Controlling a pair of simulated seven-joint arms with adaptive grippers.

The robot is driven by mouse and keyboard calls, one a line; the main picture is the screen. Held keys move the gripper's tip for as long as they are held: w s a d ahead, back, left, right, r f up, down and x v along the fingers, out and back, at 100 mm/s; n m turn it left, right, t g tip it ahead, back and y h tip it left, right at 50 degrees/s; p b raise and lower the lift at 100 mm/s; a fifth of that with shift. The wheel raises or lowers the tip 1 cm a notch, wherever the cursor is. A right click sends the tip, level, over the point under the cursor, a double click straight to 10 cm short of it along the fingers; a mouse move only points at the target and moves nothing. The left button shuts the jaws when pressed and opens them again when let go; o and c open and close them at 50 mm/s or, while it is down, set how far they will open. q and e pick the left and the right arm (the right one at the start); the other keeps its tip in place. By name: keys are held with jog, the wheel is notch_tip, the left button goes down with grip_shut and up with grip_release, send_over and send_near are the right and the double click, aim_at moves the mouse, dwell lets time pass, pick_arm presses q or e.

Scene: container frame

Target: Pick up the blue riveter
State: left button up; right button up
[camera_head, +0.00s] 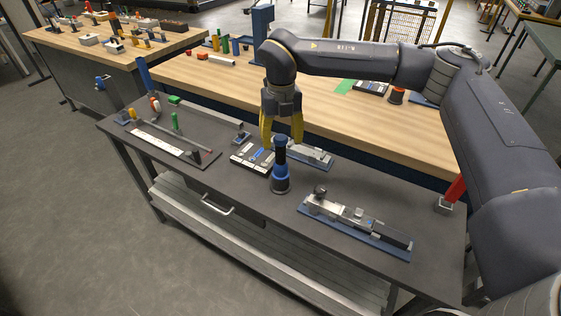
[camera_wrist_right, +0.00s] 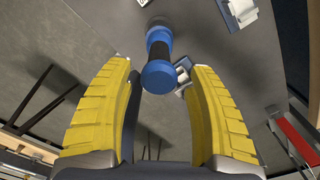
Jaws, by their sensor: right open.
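The blue riveter (camera_head: 281,176) stands upright on the dark grey workbench (camera_head: 240,206), with a blue base, a dark middle and a blue top. In the right wrist view the riveter (camera_wrist_right: 158,72) shows from above, its blue top between the tips of the yellow fingers. My right gripper (camera_head: 282,140) is open and points down over the riveter's top, with its fingers apart on either side. In the right wrist view a gap shows between the riveter and both fingers of the right gripper (camera_wrist_right: 160,78). My left gripper is in neither view.
A tray of small parts (camera_head: 250,157) lies just left of the riveter. A metal fixture on a blue plate (camera_head: 355,226) lies to its right, and another fixture (camera_head: 312,156) lies behind. A wooden-topped bench (camera_head: 200,80) stands behind the workbench. Bare bench surface lies in front.

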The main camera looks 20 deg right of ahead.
aim_at(281, 158)
jog(key=shift+f, duration=3.95)
grip_shut()
